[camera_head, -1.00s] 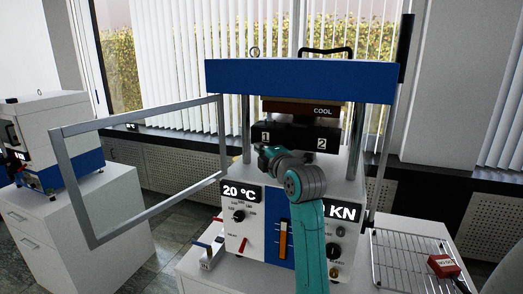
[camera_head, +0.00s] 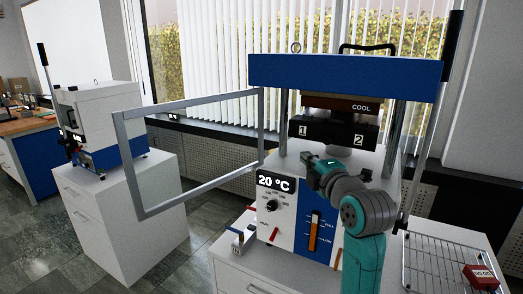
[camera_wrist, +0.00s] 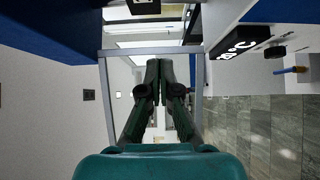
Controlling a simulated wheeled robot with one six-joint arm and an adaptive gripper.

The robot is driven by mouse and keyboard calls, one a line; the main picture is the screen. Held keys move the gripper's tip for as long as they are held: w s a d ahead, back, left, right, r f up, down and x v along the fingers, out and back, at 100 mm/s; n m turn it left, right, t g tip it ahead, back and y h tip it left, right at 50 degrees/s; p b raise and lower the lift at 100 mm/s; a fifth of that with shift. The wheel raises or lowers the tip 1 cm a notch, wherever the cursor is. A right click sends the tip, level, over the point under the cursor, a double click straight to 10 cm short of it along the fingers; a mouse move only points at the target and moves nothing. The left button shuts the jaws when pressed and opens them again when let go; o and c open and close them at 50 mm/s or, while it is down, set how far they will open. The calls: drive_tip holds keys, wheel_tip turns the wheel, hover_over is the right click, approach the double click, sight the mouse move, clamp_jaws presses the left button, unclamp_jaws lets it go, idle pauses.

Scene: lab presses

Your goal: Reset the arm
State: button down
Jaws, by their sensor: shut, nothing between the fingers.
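My arm stands in front of the lab press (camera_head: 345,70) in the head view. My gripper is at its end, and in the wrist view my gripper (camera_wrist: 163,65) is shut with its fingertips together and nothing between them. The press has a blue top beam, a dark block marked 1 and 2 (camera_head: 335,132), a brown plate marked COOL above it, and a 20 °C display (camera_head: 276,182). My wrist is in front of the press's front and hides part of the panel.
The press's framed guard door (camera_head: 190,102) stands open to the left. A wire rack (camera_head: 440,262) with a red block (camera_head: 481,277) lies at the right. A second, smaller machine (camera_head: 100,122) stands on a white cabinet at the left. Grey floor lies between the cabinets.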

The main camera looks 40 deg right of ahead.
drive_tip(key=a+f+m+y, duration=0.1)
drive_tip(key=a+f+m, duration=0.1)
drive_tip(key=a+f, duration=0.45)
drive_tip(key=a+f+m+y, duration=0.1)
drive_tip(key=a+f+m, duration=0.15)
drive_tip(key=f, duration=0.75)
drive_tip(key=s+a+f+m+y, duration=0.1)
drive_tip(key=s+a+f+m, duration=0.1)
drive_tip(key=s+a+f, duration=0.3)
drive_tip(key=s+a+f+m, duration=0.1)
drive_tip(key=s+a+f, duration=0.1)
drive_tip(key=a+f, duration=0.5)
drive_tip(key=s+a+f+m+y, duration=0.1)
drive_tip(key=s+a+f, duration=0.25)
drive_tip(key=s, duration=0.25)
drive_tip(key=s+a+f+m+y, duration=0.1)
drive_tip(key=s+a+f+m, duration=0.2)
drive_tip(key=s, duration=0.4)
drive_tip(key=s+a+m+g+y, duration=0.1)
drive_tip(key=s+a, duration=0.4)
drive_tip(key=s, duration=1)
drive_tip(key=shift+s+a+f+y, duration=0.2)
drive_tip(key=shift+f+y, duration=0.2)
drive_tip(key=shift+y, duration=0.5)
